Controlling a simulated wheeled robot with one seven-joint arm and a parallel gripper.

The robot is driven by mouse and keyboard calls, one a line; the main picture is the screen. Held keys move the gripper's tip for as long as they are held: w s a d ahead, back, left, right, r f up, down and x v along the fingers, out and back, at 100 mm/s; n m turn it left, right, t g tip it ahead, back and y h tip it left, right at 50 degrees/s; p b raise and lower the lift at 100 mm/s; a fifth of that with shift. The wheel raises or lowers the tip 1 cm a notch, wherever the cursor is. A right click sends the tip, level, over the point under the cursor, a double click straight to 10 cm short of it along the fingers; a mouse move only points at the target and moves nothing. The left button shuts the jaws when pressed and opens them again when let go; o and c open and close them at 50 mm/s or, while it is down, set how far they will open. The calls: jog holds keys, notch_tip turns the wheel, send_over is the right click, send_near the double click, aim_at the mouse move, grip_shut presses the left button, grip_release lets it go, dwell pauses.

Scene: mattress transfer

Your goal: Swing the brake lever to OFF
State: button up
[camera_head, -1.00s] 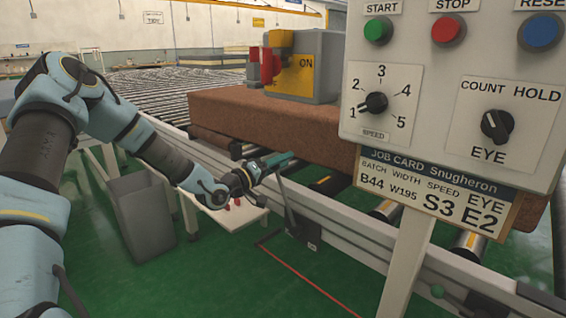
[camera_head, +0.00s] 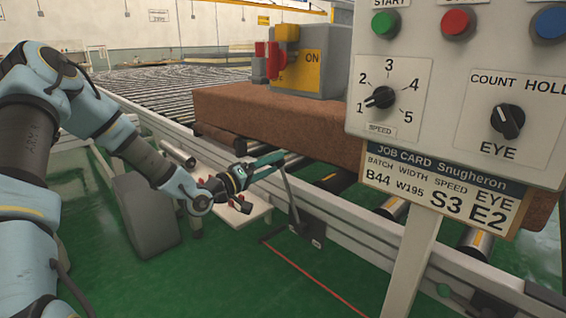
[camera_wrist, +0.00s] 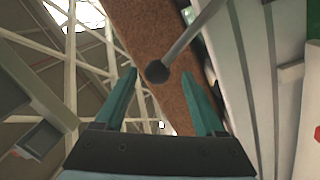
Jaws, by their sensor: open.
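The brake lever (camera_head: 290,195) is a thin grey rod rising from a dark bracket with a small plate (camera_head: 316,240) on the conveyor's side rail. It leans up and left toward my gripper (camera_head: 272,162). In the wrist view its dark round knob (camera_wrist: 157,72) shows between the two teal fingertips, with the rod running up and right. My gripper (camera_wrist: 160,76) is open, with a finger on either side of the knob. I cannot tell whether either finger touches it. The lettering on the lever's plate is too small to read.
A brown mattress block (camera_head: 270,122) lies on the rollers behind the lever. A control panel (camera_head: 440,85) on a post stands close at the right. A grey bin (camera_head: 148,215) and a small white table (camera_head: 262,208) with red items stand below my arm.

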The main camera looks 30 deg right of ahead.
jog(key=v, duration=0.5)
jog(key=shift+a, duration=0.1)
dwell(0.3)
jog(key=w+a+t+y+p, duration=0.25)
jog(key=a+y+p, duration=0.45)
jog(key=a+y, duration=0.9)
jog(key=s+a+r+n+g+p, duration=0.1)
jog(key=s+a+r, duration=0.2)
jog(key=a, duration=0.3)
jog(key=s+a+r+n+g+y+p, duration=0.1)
jog(key=s+a+r+g+p, duration=0.1)
jog(key=s+a+r, duration=0.2)
jog(key=s+a+r+n+g+y+p, duration=0.1)
jog(key=s+a+r, duration=0.2)
jog(key=s+a, duration=0.4)
jog(key=a, duration=0.2)
jog(key=shift+a+r+p, duration=0.15)
jog(key=shift+a+p, duration=0.1)
jog(key=shift+p, duration=0.05)
